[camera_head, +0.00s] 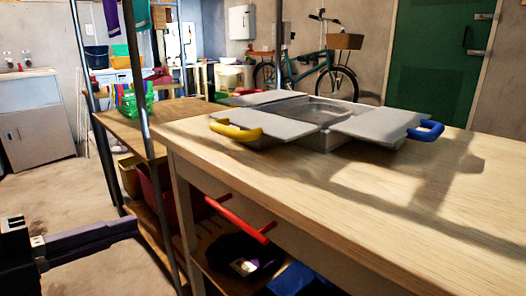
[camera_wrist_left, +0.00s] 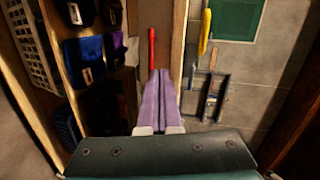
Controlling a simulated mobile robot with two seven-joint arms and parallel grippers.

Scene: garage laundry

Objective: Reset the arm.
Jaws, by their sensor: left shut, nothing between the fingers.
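My left gripper (camera_head: 134,223) comes in low from the left in the head view, beside the wooden table (camera_head: 440,225) and below its top. Its purple fingers are pressed together and hold nothing. In the left wrist view the shut fingers (camera_wrist_left: 161,74) point up the picture, with a red bar (camera_wrist_left: 152,48) just beyond and left of their tips. In the head view a red bar handle (camera_head: 238,219) stands out at the table's front, to the right of the fingers and apart from them. My right gripper is not in view.
On the table sits an open grey metal box (camera_head: 318,112) with spread flaps; a yellow handle (camera_head: 236,130) and a blue handle (camera_head: 425,130) show. A shelf rack with metal posts (camera_head: 143,95) stands close behind my left gripper. Bare floor (camera_head: 55,190) lies left.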

